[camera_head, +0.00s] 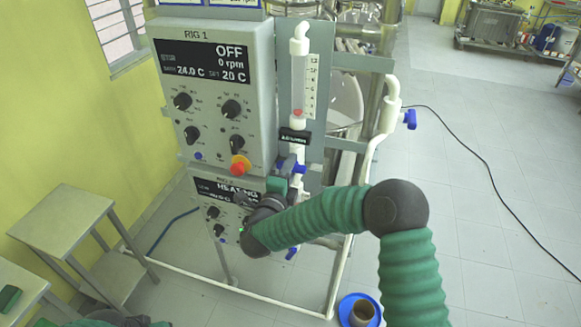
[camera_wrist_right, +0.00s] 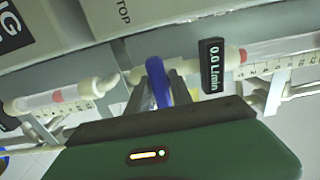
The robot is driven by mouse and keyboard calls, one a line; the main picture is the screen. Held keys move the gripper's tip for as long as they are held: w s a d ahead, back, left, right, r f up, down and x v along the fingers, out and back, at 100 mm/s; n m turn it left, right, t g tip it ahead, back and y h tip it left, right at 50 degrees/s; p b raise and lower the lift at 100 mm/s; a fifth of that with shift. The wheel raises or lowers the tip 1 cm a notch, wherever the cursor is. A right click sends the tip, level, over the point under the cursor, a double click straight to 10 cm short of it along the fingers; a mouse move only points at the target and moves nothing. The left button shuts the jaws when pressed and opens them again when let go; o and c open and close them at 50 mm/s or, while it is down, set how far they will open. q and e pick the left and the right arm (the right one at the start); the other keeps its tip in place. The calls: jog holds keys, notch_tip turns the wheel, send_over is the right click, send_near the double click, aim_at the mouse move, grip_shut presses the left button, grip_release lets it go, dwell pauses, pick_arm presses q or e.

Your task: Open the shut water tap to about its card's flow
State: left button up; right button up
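The water tap's blue handle (camera_head: 290,165) is on the white pipe below the flow tube (camera_head: 299,80) of RIG 1. It also shows in the right wrist view (camera_wrist_right: 158,82). My right gripper (camera_wrist_right: 160,88) has one finger on each side of the handle; it appears open, and contact is not clear. In the head view my right gripper (camera_head: 287,178) is partly hidden by its own arm. The black flow readout (camera_wrist_right: 211,65) shows 0.0 L/min. Red floats show in the tubes. Of my left arm only green and dark parts show at the bottom left; its fingers are not visible.
The RIG 1 panel (camera_head: 216,95) reads OFF and 0 rpm, with a red stop button (camera_head: 240,166). A second panel (camera_head: 221,208) is below. A blue dish (camera_head: 346,308) with a brown cup is on the floor. Cards at the top are cut off.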

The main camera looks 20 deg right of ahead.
jog(key=shift+f+n, duration=0.15)
jog(key=shift+n, duration=0.15)
grip_shut()
jog(key=n+b, duration=0.1)
jog(key=n, duration=0.2)
jog(key=shift+n, duration=0.3)
jog(key=shift+n+b, duration=0.4)
jog(key=shift+n, duration=2.3)
jog(key=o, duration=0.8)
grip_release()
jog(key=shift+o, duration=0.2)
